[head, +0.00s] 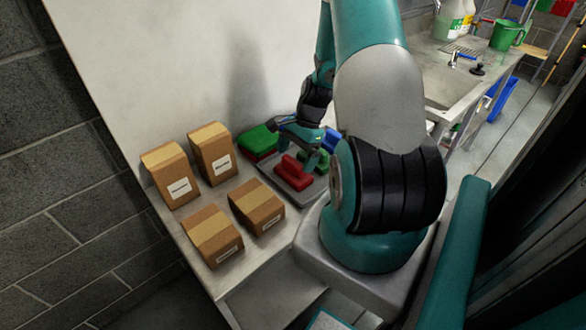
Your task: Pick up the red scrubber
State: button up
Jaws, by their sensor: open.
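The red scrubber (294,173), a red pad with a raised handle block, lies on a grey tray (283,190) on the counter. A green scrubber (319,156) and a blue one (331,139) are to its right, partly hidden by my arm. My gripper (299,148) is open, pointing down just above and behind the red scrubber in this view. It appears empty. The exact gap between the fingers and the scrubber is hard to tell from this angle.
Green and red stacked pads (259,139) lie behind and left of the red scrubber. Several cardboard boxes (212,153) stand on the left counter (184,217). A pale wall (150,62) rises behind. A sink (449,87) and a green bucket (507,36) are far right.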

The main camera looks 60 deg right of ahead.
aim_at(293, 161)
jog(key=shift+x, duration=1.2)
jog(key=c, duration=0.8)
jog(key=shift+o, duration=0.2)
notch_tip(293, 161, up, 20)
jog(key=b, duration=0.1)
jog(key=shift+b, duration=0.35)
